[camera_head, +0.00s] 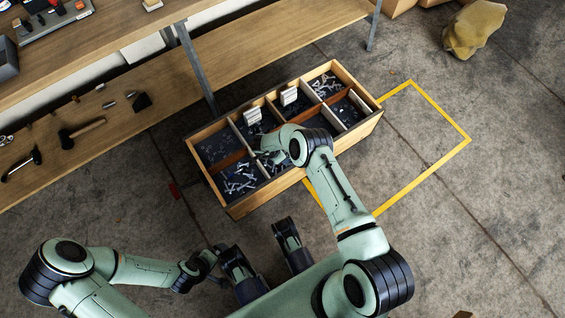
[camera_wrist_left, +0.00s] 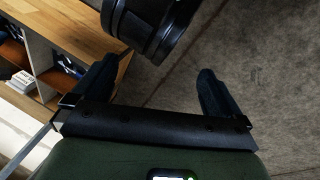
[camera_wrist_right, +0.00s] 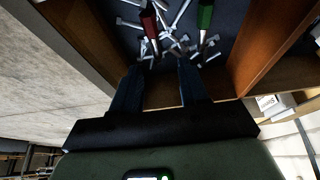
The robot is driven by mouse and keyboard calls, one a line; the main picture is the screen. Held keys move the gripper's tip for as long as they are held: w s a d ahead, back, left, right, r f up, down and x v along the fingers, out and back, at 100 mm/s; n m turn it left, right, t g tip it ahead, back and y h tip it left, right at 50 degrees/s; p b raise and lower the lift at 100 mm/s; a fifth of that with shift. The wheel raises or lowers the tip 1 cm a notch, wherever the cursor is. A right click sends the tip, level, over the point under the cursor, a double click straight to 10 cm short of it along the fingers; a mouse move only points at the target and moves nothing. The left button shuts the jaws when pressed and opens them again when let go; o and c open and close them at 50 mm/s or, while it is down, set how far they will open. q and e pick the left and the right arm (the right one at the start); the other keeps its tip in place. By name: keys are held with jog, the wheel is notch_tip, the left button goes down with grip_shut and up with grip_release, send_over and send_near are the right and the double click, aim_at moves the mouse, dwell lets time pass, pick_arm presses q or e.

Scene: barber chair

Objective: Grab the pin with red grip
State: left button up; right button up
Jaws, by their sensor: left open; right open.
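In the head view my right gripper (camera_head: 266,155) is over the wooden box (camera_head: 272,195), and the red grip cannot be made out. My left gripper (camera_wrist_left: 155,88) is open and empty.
The box has several compartments with wooden dividers, and small white cartons (camera_head: 253,115) inside. A wooden bench (camera_head: 165,105) with a hammer (camera_head: 82,131) stands behind it. Yellow tape (camera_head: 440,111) marks the floor at right. A beige sack (camera_head: 474,28) lies at the back right.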

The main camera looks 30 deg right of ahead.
jog(key=x, duration=0.4)
jog(key=shift+s+a+b, duration=0.3)
jog(key=shift+b, duration=0.1)
jog(key=shift+d+f, duration=0.2)
jog(key=shift+f, duration=0.4)
grip_shut()
pick_arm(q)
jog(key=shift+w+a+f+t, duration=0.35)
jog(key=shift+w+f, duration=0.25)
jog(key=shift+w, duration=0.25)
pick_arm(e)
jog(key=shift+r, duration=0.2)
